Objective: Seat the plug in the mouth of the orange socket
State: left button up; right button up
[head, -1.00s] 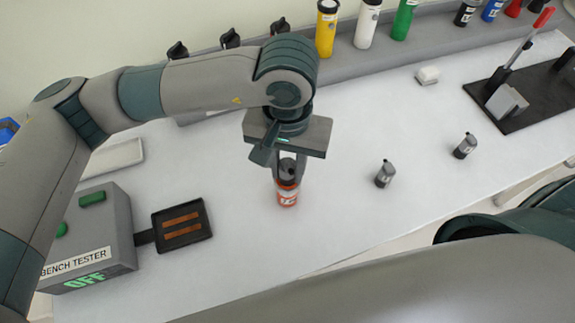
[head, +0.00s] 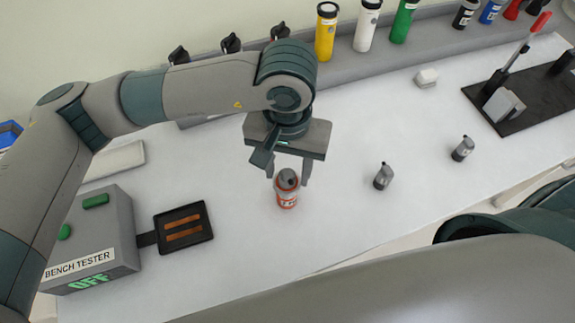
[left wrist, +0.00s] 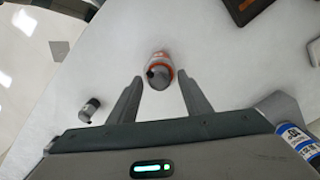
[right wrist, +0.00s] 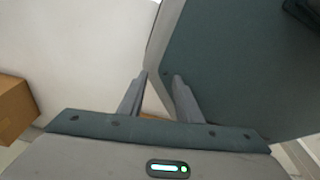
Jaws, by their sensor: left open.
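The orange socket (head: 287,202) stands upright on the white bench. A grey plug (head: 288,178) sits upright in its mouth; I cannot tell exactly how deep. My left gripper (head: 288,180) is open above them, with its fingers on either side of the plug and apart from it. In the left wrist view the plug (left wrist: 156,72) and the orange rim (left wrist: 162,56) show between and just beyond the fingertips. My right gripper (right wrist: 160,75) shows only in its own wrist view, with its fingers apart and nothing between them.
Two small grey plugs (head: 383,176) (head: 462,149) stand to the right. The bench tester (head: 88,245), reading OFF, and its black tray (head: 184,228) are at the left. Coloured bottles (head: 326,32) line the back ledge. A black lever stand (head: 515,100) is far right.

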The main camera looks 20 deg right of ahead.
aim_at(288, 173)
pick_arm(q)
jog(key=shift+r+p, duration=0.5)
jog(key=shift+p, duration=0.1)
pick_arm(e)
jog(key=s+d+r+g, duration=0.1)
jog(key=s+d, duration=0.1)
jog(key=s, duration=0.2)
pick_arm(q)
notch_tip(288, 173, up, 3)
jog(key=shift+f+b, duration=0.15)
jog(key=shift+b, duration=0.8)
notch_tip(288, 173, up, 9)
jog(key=b, duration=0.2)
pick_arm(e)
jog(key=w+a+f+t, duration=0.1)
jog(key=w+a+t, duration=0.1)
jog(key=w, duration=0.7)
jog(key=shift+w+a+f, duration=0.15)
jog(key=shift+a+f, duration=0.05)
jog(key=shift+a, duration=0.7)
pick_arm(q)
jog(key=shift+f, duration=0.1)
